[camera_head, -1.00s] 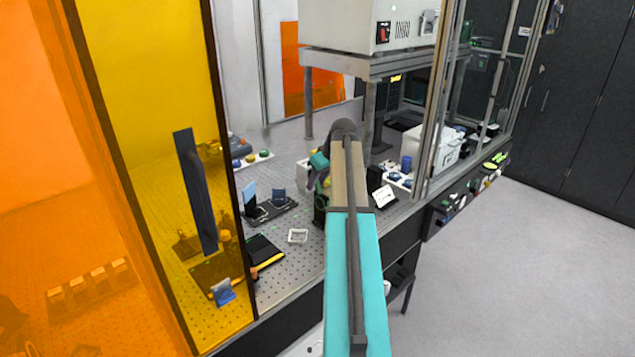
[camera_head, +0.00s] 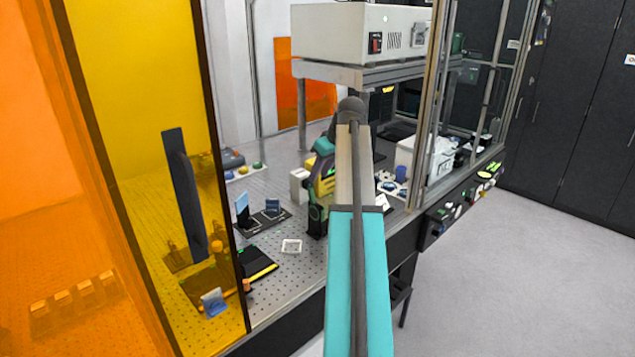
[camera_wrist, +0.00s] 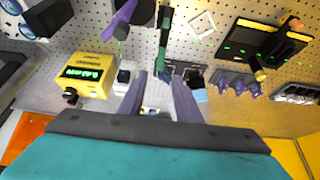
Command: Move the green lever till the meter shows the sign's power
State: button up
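The yellow meter (camera_wrist: 85,74) is at the left of the wrist view, with a lit green display too small to read surely. A long green lever-like part (camera_wrist: 164,38) stands upright at the top centre of that view. My gripper (camera_wrist: 160,80) has two purple-grey fingers spread apart, with their tips just below the green part's lower end. I cannot tell whether they touch it. In the head view my arm covers part of the meter (camera_head: 325,180) and my gripper cannot be made out clearly. A small white sign (camera_head: 383,203) is mostly hidden behind my arm.
A black box with a yellow edge (camera_head: 258,263) and a white square frame (camera_head: 291,246) lie on the perforated bench. Purple posts (camera_wrist: 235,83) stand right of my fingers. An orange-yellow panel (camera_head: 120,100) borders the left. A raised shelf carries a white instrument (camera_head: 350,30).

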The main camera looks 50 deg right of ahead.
jog(key=shift+b+v, duration=0.5)
jog(key=shift+v, duration=1.45)
